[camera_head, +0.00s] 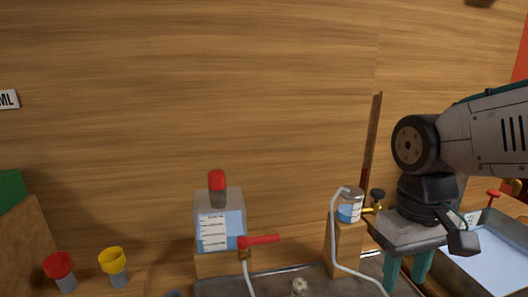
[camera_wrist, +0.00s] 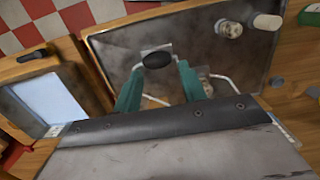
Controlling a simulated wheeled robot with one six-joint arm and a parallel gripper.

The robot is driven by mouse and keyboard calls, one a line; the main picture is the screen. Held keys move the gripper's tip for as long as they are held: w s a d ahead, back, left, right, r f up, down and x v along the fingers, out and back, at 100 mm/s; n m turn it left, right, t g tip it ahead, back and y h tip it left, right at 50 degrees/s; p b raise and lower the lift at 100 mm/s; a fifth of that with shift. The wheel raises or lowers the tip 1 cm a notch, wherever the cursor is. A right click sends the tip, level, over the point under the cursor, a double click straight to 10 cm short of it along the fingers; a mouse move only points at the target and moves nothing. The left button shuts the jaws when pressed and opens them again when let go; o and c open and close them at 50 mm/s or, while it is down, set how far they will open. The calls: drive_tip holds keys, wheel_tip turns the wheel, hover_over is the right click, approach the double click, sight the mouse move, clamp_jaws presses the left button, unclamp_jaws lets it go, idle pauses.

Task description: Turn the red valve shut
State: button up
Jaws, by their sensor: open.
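A red lever valve (camera_head: 260,240) sits on the lower right of a clear tank (camera_head: 209,225) of blue liquid; its lever points right, nearly level. A small red T-shaped handle (camera_head: 493,194) also shows at the far right, by a tray. My gripper (camera_head: 408,268) is to the right of the red lever, well apart from it, pointing down with its teal fingers spread and nothing visibly held. In the wrist view my gripper (camera_wrist: 161,70) has a black oval knob (camera_wrist: 158,60) between or beyond its fingertips; I cannot tell the depth. The red lever is not seen there.
A small jar (camera_head: 349,206) with a brass tap and black knob (camera_head: 377,194) stands on a wooden block left of my gripper. A white tube hangs from it. A metal tray (camera_head: 265,286) lies below. A pale-blue-filled tray (camera_head: 492,255) is at right. Red and yellow cups stand left.

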drive_tip(key=s+d+m+t, duration=0.2)
drive_tip(key=s+d, duration=0.2)
drive_tip(key=s, duration=0.3)
drive_tip(key=shift+d+r, duration=0.25)
drive_tip(key=shift+r, duration=0.1)
